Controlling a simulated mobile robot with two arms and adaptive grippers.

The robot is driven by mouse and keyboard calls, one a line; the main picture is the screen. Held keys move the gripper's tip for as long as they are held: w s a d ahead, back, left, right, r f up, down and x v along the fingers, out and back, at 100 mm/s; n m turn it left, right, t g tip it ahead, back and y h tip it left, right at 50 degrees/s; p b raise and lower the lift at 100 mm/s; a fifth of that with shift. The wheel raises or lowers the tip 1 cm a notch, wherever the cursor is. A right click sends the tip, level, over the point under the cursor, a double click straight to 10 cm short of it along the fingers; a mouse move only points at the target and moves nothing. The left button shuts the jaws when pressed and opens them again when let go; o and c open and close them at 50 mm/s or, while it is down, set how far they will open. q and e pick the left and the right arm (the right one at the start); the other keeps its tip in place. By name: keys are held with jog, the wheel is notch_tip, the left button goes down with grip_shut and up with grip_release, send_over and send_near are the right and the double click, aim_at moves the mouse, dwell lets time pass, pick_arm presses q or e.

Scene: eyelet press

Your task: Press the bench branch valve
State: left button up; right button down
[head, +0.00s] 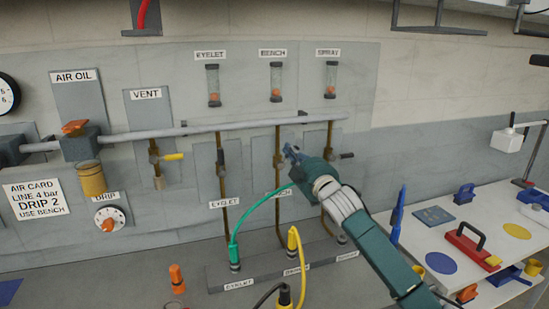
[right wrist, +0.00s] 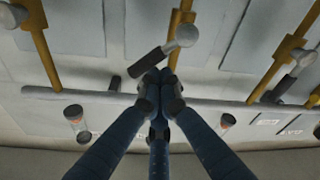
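The bench branch valve stands on the middle brass pipe (head: 277,137) under the BENCH label (head: 273,53). In the head view my right gripper (head: 290,151) is in front of it and hides most of it. In the right wrist view a dark lever with a round grey hub (right wrist: 187,36) crosses the brass pipe, and I take this for the bench valve. My right gripper's blue fingers (right wrist: 160,82) are closed together, with their tips right beside the lever (right wrist: 148,62). I cannot tell whether they touch it. Nothing shows between the fingers. My left gripper is not in view.
The vent valve has a yellow lever (head: 173,157); the spray valve has a black one (head: 346,155). A grey rail (head: 235,126) crosses above the pipes. Green (head: 250,222) and yellow (head: 301,262) hoses rise below my right arm. A white table (head: 480,238) stands right.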

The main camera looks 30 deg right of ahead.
jog(key=shift+s+d+f+m+h, duration=0.1)
jog(key=shift+d+f+m+h, duration=0.3)
jog(key=shift+m, duration=1.1)
jog(key=shift+s+d+f+m+h, duration=0.2)
jog(key=shift+d+f+m, duration=0.35)
jog(key=shift+m, duration=0.95)
jog(key=shift+s+d+f+m+h, duration=0.1)
jog(key=shift+d+f+m+h, duration=0.3)
jog(key=shift+m, duration=1.1)
jog(key=shift+f, duration=0.1)
jog(key=r+p, duration=0.1)
jog(key=r, duration=0.1)
jog(key=w+r+p, duration=0.1)
jog(key=r+p, duration=0.1)
jog(key=b+v, duration=0.3)
jog(key=v, duration=0.7)
jog(key=shift+d+b, duration=0.15)
jog(key=shift+b, duration=0.2)
jog(key=shift+s, duration=0.1)
